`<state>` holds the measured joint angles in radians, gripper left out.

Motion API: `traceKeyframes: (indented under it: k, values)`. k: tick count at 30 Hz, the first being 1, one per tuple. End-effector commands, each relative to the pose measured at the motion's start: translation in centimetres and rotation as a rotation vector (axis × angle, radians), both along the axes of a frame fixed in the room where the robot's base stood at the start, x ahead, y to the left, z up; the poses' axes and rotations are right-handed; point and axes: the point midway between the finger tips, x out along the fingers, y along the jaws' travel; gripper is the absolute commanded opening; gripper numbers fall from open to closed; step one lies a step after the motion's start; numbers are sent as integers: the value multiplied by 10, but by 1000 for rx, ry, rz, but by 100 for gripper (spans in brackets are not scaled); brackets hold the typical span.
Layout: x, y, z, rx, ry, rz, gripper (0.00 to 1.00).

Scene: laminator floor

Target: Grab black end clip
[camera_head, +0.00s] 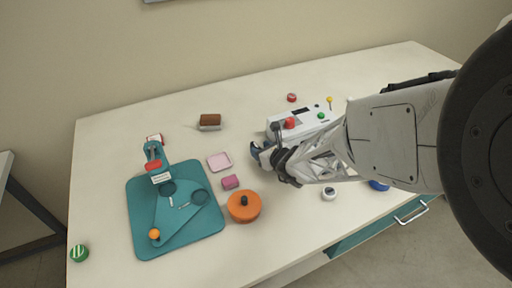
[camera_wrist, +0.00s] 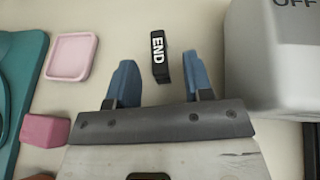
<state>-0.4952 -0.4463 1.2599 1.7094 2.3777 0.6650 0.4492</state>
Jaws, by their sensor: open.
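The black end clip (camera_wrist: 160,57) is a small black block with white "END" lettering, lying on the table in the wrist view. My gripper (camera_wrist: 158,80) is open, with its two blue fingers apart. The clip shows between and just beyond the fingertips, nearer the right finger, and neither finger visibly touches it. In the head view my gripper (camera_head: 256,153) is at the left end of the white machine, and I cannot make out the clip there.
The white laminator (camera_head: 300,122), marked "OFF" in the wrist view (camera_wrist: 280,70), stands close right of my gripper. A pink tray (camera_head: 219,162) and pink block (camera_head: 230,182) lie left. An orange round pot (camera_head: 244,214) and teal board (camera_head: 145,240) are nearer the front left.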

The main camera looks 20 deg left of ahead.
Motion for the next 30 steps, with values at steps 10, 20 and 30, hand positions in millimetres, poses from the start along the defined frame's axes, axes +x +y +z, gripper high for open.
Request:
traceKeyframes:
  k: [10,20,30]
  values:
    - [0,0,0,0,0,0,24]
    - [0,0,0,0,0,0,0]
    - [0,0,8,-1,-1,0,0]
